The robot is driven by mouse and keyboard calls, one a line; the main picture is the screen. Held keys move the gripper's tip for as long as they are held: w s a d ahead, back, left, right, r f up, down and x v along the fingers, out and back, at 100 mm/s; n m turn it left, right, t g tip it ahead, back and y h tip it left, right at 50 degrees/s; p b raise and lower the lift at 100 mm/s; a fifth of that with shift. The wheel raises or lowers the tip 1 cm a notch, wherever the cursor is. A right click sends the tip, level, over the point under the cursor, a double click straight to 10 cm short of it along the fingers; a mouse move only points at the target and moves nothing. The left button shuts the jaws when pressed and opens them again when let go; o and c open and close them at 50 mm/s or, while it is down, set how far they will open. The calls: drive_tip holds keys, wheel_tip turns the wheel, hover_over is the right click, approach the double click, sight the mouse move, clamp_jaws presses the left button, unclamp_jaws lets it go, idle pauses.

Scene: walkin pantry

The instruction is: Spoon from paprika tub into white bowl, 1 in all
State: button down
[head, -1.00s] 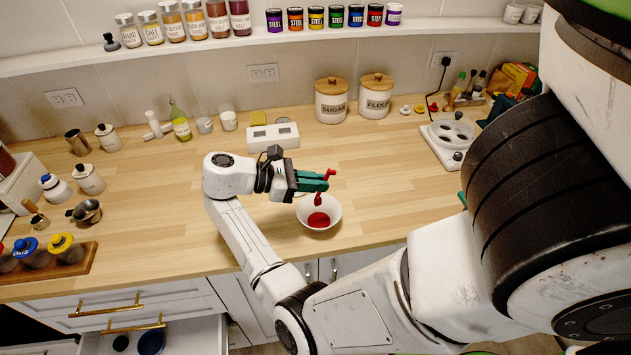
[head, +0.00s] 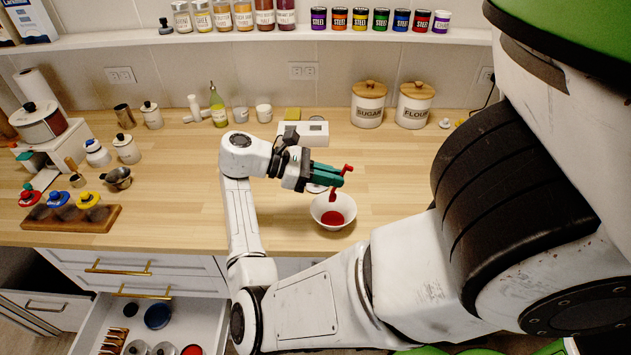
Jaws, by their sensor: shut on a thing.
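My gripper (head: 338,173) is shut on a red spoon (head: 333,194) and holds it over the white bowl (head: 316,209). The spoon's handle end sticks out above the green fingers, and its lower end hangs down over the bowl. Red powder lies in the bottom of the bowl, which stands upright on the counter. Whether the spoon still carries powder is too small to tell. I cannot read which one is the paprika tub.
A white box-shaped device (head: 312,131) stands behind my gripper. Sugar (head: 368,104) and flour (head: 413,106) canisters stand at the back. A drawer (head: 185,311) is open below the counter at the left. The counter between the tray and my arm is clear.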

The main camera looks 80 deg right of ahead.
sight(351, 167)
drive_tip(key=shift+s, duration=0.1)
drive_tip(key=s+t+b, duration=0.1)
drive_tip(key=t, duration=0.2)
drive_tip(key=shift+s+f+b, duration=0.25)
drive_tip(key=shift+s+b, duration=0.1)
drive_tip(key=shift+s, duration=0.05)
drive_tip(key=s+t, duration=0.1)
drive_tip(key=t, duration=0.1)
drive_tip(key=s+t+b, duration=0.1)
drive_tip(key=shift+d+f+t+y, duration=0.15)
drive_tip(key=shift+t+y, duration=0.25)
drive_tip(key=shift+s+t, duration=0.25)
drive_tip(key=shift+t, duration=0.15)
wheel_tip(351, 167, up, 4)
drive_tip(key=p, duration=0.4)
drive_tip(key=shift+f+p, duration=0.2)
drive_tip(key=shift+p, duration=0.2)
drive_tip(key=shift+w, duration=0.15)
